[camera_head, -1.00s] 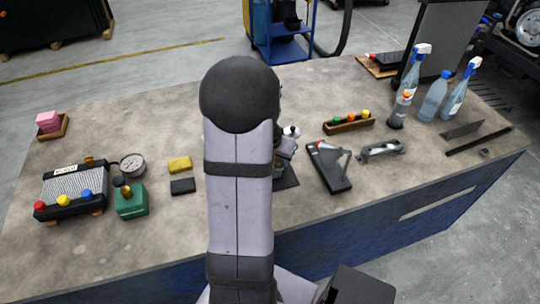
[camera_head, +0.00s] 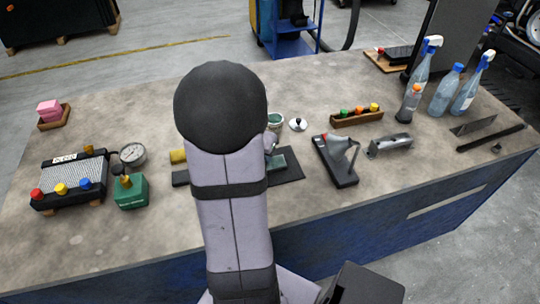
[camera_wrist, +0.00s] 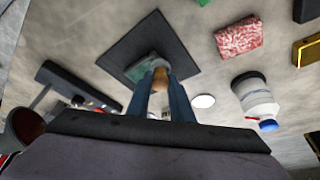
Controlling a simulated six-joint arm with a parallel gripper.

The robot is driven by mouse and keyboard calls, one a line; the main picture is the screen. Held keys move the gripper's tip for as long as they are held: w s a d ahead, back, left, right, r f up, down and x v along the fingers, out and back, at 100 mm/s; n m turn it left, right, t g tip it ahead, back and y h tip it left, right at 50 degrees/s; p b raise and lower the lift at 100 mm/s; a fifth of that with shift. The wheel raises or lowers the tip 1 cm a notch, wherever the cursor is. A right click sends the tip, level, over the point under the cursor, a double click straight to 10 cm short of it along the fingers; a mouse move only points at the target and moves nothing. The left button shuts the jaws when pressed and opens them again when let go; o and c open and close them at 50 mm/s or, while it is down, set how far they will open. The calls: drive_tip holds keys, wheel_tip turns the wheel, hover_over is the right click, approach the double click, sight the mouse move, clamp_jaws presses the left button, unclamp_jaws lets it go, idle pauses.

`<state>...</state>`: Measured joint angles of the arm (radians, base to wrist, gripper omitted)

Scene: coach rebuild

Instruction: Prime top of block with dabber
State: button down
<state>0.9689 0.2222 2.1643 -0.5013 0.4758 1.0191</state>
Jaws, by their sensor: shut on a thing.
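My gripper (camera_wrist: 160,98) is shut on the dabber (camera_wrist: 161,78), whose tan part shows between the blue fingers. The dabber's pale end is at the green block (camera_wrist: 137,73), which lies on a dark mat (camera_wrist: 143,34). Whether the end touches the block's top I cannot tell. In the head view my arm hides most of the gripper and dabber; part of the green block (camera_head: 275,161) and the mat (camera_head: 291,172) show beside it.
A black tool with a red end (camera_head: 337,162) lies right of the mat, beside a grey metal part (camera_head: 390,146). A rack of coloured pegs (camera_head: 356,117) and bottles (camera_head: 445,92) stand farther right. A pink textured pad (camera_wrist: 239,37) lies near the mat. A gauge (camera_head: 133,153) is left.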

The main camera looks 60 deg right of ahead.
drive_tip(key=shift+r+p, duration=2.65)
drive_tip(key=shift+r, duration=1.45)
drive_tip(key=shift+w, duration=0.1)
drive_tip(key=w+a+n+t, duration=0.2)
drive_tip(key=w+a+n, duration=0.4)
drive_tip(key=w+a, duration=0.9)
drive_tip(key=w+a+f+n+t+y, duration=0.1)
drive_tip(key=a+n, duration=0.4)
drive_tip(key=a, duration=0.6)
drive_tip(key=w+a+f+n+t+y, duration=0.1)
drive_tip(key=w+a+f+n+y, duration=0.2)
drive_tip(key=a, duration=0.8)
drive_tip(key=w+n, duration=0.2)
drive_tip(key=n, duration=0.1)
drive_tip(key=shift+w+n+t, duration=0.2)
drive_tip(key=shift+n+t, duration=0.1)
drive_tip(key=shift+y, duration=0.3)
